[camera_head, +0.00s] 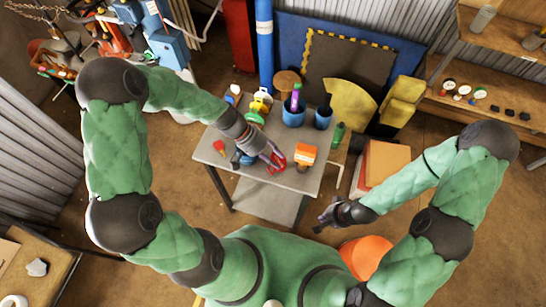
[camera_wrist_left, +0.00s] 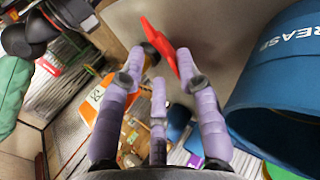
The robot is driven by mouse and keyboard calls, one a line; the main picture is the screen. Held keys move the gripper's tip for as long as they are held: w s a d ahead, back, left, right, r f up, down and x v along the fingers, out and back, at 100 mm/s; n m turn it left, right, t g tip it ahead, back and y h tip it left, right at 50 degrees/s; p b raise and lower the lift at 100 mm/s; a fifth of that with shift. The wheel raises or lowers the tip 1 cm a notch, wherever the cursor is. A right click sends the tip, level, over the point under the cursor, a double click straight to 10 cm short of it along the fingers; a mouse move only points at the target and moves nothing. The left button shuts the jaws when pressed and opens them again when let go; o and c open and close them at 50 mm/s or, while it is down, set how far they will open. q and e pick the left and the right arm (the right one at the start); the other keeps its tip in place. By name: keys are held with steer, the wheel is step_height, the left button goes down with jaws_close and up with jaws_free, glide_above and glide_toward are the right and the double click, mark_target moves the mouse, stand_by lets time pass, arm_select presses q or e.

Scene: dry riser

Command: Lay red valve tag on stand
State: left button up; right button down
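A flat red piece, likely the red valve tag (camera_head: 277,162), is at my left gripper (camera_head: 272,158) above the grey table. In the left wrist view the red piece (camera_wrist_left: 160,42) lies by the fingertips of my left gripper (camera_wrist_left: 160,60). The fingertips are apart, and the red piece overlaps the right one; I cannot tell whether they touch. Another small red object (camera_head: 219,146) is at the table's left side. I cannot tell which object is the stand. My right gripper (camera_head: 328,217) is in front of the table, away from these objects; its fingers are too small to judge.
A large blue tin (camera_wrist_left: 275,85) is close right of the left fingers. The table's front right is clear.

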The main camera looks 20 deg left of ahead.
arm_select(q)
steer(key=shift+a+r, duration=0.1)
